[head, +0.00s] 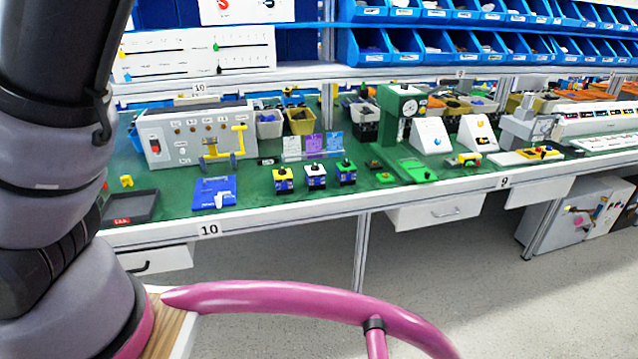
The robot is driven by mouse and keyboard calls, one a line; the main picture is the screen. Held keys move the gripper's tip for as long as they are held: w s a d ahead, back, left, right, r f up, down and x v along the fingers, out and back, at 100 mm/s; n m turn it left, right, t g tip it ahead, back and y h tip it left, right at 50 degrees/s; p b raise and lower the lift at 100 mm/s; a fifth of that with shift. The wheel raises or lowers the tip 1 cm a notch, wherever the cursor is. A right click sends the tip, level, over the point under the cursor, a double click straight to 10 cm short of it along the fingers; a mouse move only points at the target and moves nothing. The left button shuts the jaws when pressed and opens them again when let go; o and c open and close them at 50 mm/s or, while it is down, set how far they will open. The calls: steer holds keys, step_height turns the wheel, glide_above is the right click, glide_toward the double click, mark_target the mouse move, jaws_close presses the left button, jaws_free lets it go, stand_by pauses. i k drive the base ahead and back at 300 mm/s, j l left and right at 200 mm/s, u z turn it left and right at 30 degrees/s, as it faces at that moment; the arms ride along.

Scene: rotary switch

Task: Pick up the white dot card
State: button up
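A small white card (291,148) stands on the green worktop behind the row of rotary switches. It is the leftmost of three cards, beside a purple card (313,146) and a blue card (334,141). Its markings are too small to read, so I cannot tell whether it bears a dot. My gripper is not in view; only links of my arm show at the left.
Three small rotary switches, yellow (283,180), white (316,176) and green (347,172), stand in front of the cards. A grey panel (195,135) is to their left, a green press (398,125) to their right. Blue bins (440,45) line the shelf above.

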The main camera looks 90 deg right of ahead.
mark_target(292, 145)
steer(key=z, duration=2.9)
